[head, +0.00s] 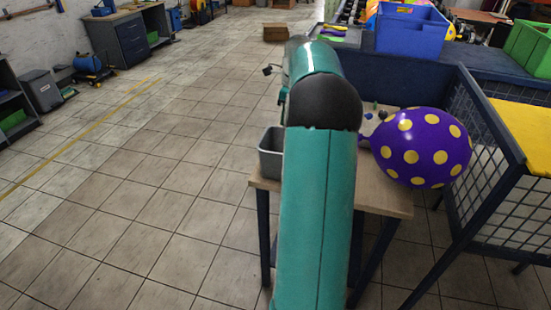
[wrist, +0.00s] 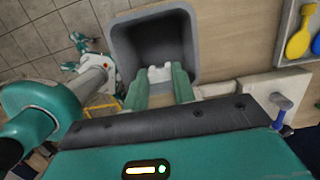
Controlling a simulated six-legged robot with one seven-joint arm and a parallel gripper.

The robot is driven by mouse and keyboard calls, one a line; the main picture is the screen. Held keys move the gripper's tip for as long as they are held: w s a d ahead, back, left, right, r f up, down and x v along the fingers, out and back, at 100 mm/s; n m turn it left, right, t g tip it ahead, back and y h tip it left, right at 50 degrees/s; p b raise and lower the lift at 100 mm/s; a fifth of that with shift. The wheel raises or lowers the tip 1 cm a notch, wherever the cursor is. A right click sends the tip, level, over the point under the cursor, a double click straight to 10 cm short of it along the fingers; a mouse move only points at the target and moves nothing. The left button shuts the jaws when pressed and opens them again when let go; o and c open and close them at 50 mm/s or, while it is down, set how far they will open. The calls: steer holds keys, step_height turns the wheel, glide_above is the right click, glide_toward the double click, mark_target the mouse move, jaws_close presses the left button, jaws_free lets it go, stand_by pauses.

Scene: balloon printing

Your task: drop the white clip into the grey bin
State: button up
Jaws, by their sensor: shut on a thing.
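The grey bin (wrist: 128,45) stands on the wooden table in the wrist view, its open top facing the camera. In the head view the bin (head: 268,160) shows at the table's left edge, partly hidden by my arm. My gripper (wrist: 160,80) has its two green fingers over the bin's near side. It is shut on the white clip (wrist: 159,74), which sits between the fingertips against the dark inside of the bin. How high the clip is above the bin floor I cannot tell. In the head view my arm hides the gripper and clip.
A purple balloon with yellow dots (head: 421,147) is at the right of the wooden table (head: 388,200). A dark mesh-sided frame (head: 500,190) stands to the right. The tiled floor at left is open.

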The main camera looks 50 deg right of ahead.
steer(key=shift+s+d+f, duration=0.1)
steer(key=shift+d+f, duration=0.05)
steer(key=shift+f, duration=0.8)
steer(key=shift+s+d+f, duration=0.1)
steer(key=shift+s+f, duration=0.05)
steer(key=shift+f, duration=0.85)
steer(key=shift+s+d+f, duration=0.1)
steer(key=shift+d+f, duration=0.05)
steer(key=shift+f, duration=0.8)
steer(key=o, duration=0.9)
steer(key=shift+o, duration=0.2)
steer(key=shift+r, duration=0.1)
step_height(320, 180, up, 14)
steer(key=s, duration=0.2)
steer(key=shift+d+f, duration=0.25)
steer(key=shift+d, duration=0.1)
